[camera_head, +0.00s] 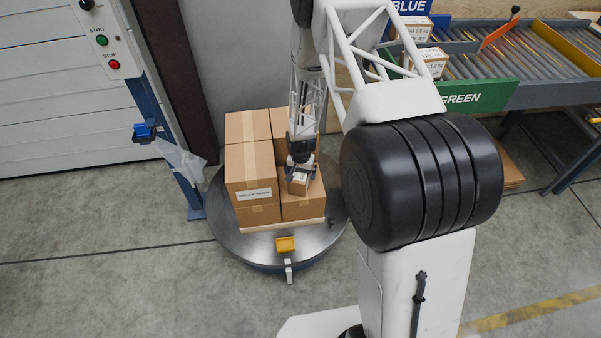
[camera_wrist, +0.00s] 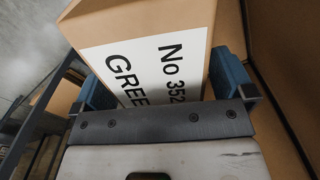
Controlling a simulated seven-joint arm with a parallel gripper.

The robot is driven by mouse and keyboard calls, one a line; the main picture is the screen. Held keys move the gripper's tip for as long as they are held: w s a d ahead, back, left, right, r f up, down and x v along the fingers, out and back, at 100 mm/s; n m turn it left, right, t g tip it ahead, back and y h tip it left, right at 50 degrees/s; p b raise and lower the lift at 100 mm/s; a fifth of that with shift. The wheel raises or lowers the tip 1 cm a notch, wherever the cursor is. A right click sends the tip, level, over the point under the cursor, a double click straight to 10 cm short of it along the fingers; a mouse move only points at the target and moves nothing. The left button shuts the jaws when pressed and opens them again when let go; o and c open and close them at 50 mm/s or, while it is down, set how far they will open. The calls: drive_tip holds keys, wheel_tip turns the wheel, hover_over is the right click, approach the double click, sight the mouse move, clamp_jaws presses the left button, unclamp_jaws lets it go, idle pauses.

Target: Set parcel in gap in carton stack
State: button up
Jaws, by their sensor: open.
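The carton stack (camera_head: 250,165) stands on a round turntable in the head view. The parcel (camera_head: 298,186) is a small brown box at the stack's front right, over the lower carton (camera_head: 303,206) there, beside the taller front left carton. In the wrist view the parcel (camera_wrist: 150,22) shows a white label reading "No 352" and "GREE". My gripper (camera_head: 300,164) reaches down onto the parcel from above. Its blue finger pads stand open on either side of the parcel, and whether they touch it is unclear. The parcel's underside is hidden.
A brown carton wall (camera_wrist: 285,60) is close on the right in the wrist view. A control post with start and stop buttons stands left. A roller conveyor (camera_head: 480,65) with GREEN and BLUE signs is at back right.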

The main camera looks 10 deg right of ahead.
drive_tip(key=shift+r, duration=0.1)
wheel_tip(320, 180, up, 12)
idle(0.9)
drive_tip(key=shift+r, duration=0.15)
idle(0.4)
drive_tip(key=s+d+r+n, duration=0.1)
drive_tip(key=s+r, duration=0.4)
drive_tip(key=r, duration=0.6)
drive_tip(key=s+d+r+t, duration=0.1)
drive_tip(key=s+r, duration=0.3)
drive_tip(key=r, duration=0.6)
drive_tip(key=s+d+r+n, duration=0.15)
drive_tip(key=s+r, duration=0.35)
drive_tip(key=r, duration=0.6)
drive_tip(key=s+r, duration=0.5)
drive_tip(key=s, duration=0.4)
drive_tip(key=s+d+r+n+t, duration=0.1)
drive_tip(key=s+r, duration=0.3)
drive_tip(key=s, duration=0.5)
drive_tip(key=s+d+r, duration=0.1)
drive_tip(key=s+r, duration=0.4)
drive_tip(key=s, duration=0.4)
drive_tip(key=shift+s+d+r+n+t, duration=0.25)
drive_tip(key=shift+r+n+t, duration=0.05)
drive_tip(key=shift+r+n, duration=0.05)
